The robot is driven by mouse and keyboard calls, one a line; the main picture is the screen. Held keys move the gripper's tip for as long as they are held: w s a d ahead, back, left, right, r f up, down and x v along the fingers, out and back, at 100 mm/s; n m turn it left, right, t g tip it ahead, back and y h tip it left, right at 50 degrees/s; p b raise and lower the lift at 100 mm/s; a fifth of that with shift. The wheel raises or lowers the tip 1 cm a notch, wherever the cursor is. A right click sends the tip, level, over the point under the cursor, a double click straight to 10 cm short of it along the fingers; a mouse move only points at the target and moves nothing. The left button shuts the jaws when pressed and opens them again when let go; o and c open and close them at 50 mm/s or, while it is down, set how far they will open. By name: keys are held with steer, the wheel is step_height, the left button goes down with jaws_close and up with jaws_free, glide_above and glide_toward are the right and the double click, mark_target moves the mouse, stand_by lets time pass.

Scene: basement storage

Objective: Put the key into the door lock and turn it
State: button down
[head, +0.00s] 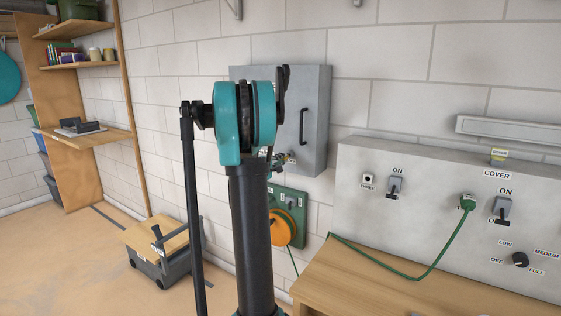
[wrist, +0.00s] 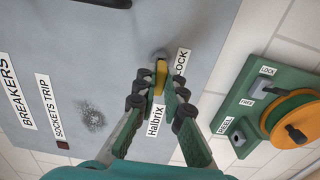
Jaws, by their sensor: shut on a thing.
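A grey metal cabinet door (head: 318,85) with a dark handle hangs on the wall in the head view; its face fills much of the wrist view (wrist: 105,60). The round door lock (wrist: 159,55) sits beside a LOCK label. My gripper (wrist: 160,100) is shut on the yellow key (wrist: 161,73), which points at the lock. The key's far end meets the lock; I cannot tell how deep it sits. A tag reading Halbrix hangs between the fingers. In the head view my gripper (head: 280,160) is mostly hidden behind my arm, at the cabinet's lower part.
A green panel with an orange reel (wrist: 292,118) is right of the lock, below the cabinet in the head view. A grey control box (head: 440,215) with switches and a green cable stands on a wooden bench (head: 370,290). Wooden shelves (head: 85,135) stand at far left.

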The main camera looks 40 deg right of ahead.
steer(key=shift+x, duration=1.15)
steer(key=c, duration=1.5)
jaws_free()
steer(key=shift+c, duration=0.2)
steer(key=v, duration=1.2)
steer(key=s+a+f+m+g+y, duration=0.1)
steer(key=s+a+f+y, duration=0.4)
steer(key=s+a+f, duration=0.3)
steer(key=s+a+f+m+y, duration=0.2)
steer(key=s+a+f+y, duration=0.4)
steer(key=a, duration=0.9)
steer(key=s+a+f+m+g+y, duration=0.1)
steer(key=s+a+f+y, duration=0.4)
steer(key=s+a+f, duration=0.5)
steer(key=shift+s+a+f+g+y, duration=0.35)
steer(key=shift+a+f, duration=0.2)
steer(key=shift+a, duration=0.55)
